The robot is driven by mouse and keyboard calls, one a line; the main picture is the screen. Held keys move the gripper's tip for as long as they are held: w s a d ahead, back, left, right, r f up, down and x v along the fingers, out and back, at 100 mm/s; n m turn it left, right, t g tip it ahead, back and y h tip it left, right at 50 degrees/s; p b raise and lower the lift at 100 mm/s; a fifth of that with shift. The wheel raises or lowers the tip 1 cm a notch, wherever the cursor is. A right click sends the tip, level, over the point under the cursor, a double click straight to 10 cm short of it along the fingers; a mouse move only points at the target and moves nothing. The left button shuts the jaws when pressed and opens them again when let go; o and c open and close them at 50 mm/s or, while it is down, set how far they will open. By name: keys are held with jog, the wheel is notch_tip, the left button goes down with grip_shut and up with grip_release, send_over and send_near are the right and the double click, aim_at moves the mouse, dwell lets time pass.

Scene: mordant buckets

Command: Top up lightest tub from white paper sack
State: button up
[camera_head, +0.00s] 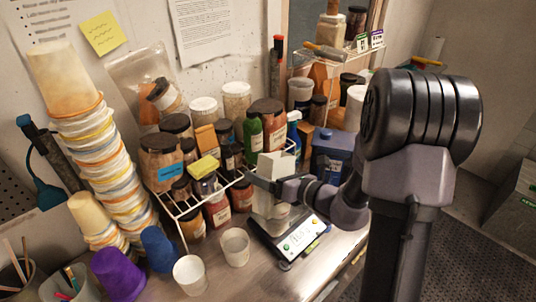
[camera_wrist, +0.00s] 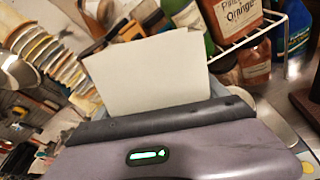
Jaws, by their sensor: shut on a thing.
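My gripper (camera_head: 268,184) is shut on a white block-like thing, which looks like the white paper sack (camera_head: 274,165). It stands upright above the scale (camera_head: 298,240), and its pale face fills the middle of the wrist view (camera_wrist: 148,75). Below my gripper, a pale translucent tub (camera_head: 268,208) seems to stand on the scale, partly hidden by the gripper. Two whitish tubs stand on the bench to the left, one nearer (camera_head: 190,275) and one farther right (camera_head: 235,248).
A wire rack (camera_head: 190,208) crowded with jars and bottles stands close behind and left of my gripper. A tall stack of stained tubs (camera_head: 105,150) rises at the left. A blue container (camera_head: 333,150) stands behind my wrist. Some bench is clear in front of the scale.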

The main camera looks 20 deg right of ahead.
jog(key=p, duration=0.1)
jog(key=m+g+p, duration=0.1)
jog(key=p, duration=0.1)
jog(key=shift+s+a+r, duration=0.1)
jog(key=shift+s+a, duration=0.1)
jog(key=shift+s, duration=0.1)
jog(key=m+g+p, duration=0.1)
jog(key=p, duration=0.2)
jog(key=f+m+g+p, duration=0.1)
jog(key=p, duration=0.2)
jog(key=shift+s+a+f+y, duration=0.1)
jog(key=shift+f+y, duration=0.2)
jog(key=shift+s+a+f+m+g+y+p, duration=0.15)
jog(key=shift+f+m+g+p, duration=0.45)
jog(key=shift+p, duration=0.6)
jog(key=shift+s+f+m+g+y+p, duration=0.1)
jog(key=shift+f+m+g+y+p, duration=0.25)
jog(key=shift+f+m+p, duration=0.6)
jog(key=shift+r+n, duration=0.2)
jog(key=shift+n, duration=0.15)
jog(key=shift+w+p, duration=0.1)
jog(key=shift+p, duration=0.2)
jog(key=shift+f+g+p, duration=0.25)
jog(key=shift+p, duration=0.05)
jog(key=shift+f+m+g, duration=0.3)
jog(key=shift+m, duration=0.1)
